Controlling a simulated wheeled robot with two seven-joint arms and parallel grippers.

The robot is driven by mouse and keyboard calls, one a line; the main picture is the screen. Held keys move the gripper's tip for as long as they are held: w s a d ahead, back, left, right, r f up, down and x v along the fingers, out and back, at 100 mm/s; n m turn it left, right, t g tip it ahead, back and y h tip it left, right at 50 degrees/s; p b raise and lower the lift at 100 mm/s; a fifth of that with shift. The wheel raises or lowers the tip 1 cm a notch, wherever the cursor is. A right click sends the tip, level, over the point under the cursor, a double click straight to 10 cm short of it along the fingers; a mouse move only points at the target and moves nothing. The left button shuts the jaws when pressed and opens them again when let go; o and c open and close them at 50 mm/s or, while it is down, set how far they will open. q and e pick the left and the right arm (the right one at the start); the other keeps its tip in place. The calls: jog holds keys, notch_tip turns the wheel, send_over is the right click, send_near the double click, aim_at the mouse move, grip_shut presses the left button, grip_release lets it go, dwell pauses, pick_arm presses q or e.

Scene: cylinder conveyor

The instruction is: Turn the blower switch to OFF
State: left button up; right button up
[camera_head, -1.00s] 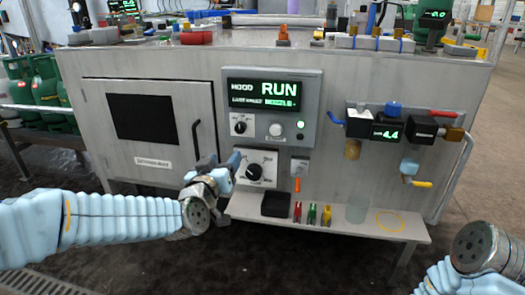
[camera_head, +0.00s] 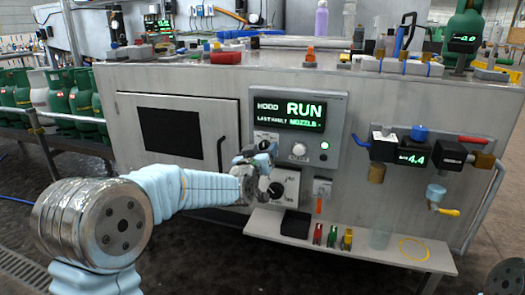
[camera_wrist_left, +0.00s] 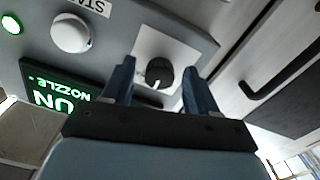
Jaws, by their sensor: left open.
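The control panel (camera_head: 335,160) has a display (camera_head: 290,114) reading RUN. Below the display is a small switch on a white plate (camera_head: 266,137), mostly covered by my left gripper in the head view. In the left wrist view its black knob (camera_wrist_left: 159,74) has a light pointer mark and shows between the two fingers, its lettering unreadable. My left gripper (camera_head: 262,155) is open and empty in front of this switch. The fingers (camera_wrist_left: 155,88) lie on either side of the knob; contact cannot be told.
A larger black dial (camera_head: 277,188) sits just below, partly behind my gripper. A round white button (camera_head: 299,150) and a green light (camera_head: 324,145) are to the right. A shelf (camera_head: 345,247) with a black box (camera_head: 296,224) and coloured clips juts out below.

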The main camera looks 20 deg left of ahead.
pick_arm(q)
jog(key=shift+c, duration=0.4)
jog(key=c, duration=1)
jog(key=shift+n+b, duration=4.25)
jog(key=shift+n, duration=0.15)
jog(key=o, duration=1.1)
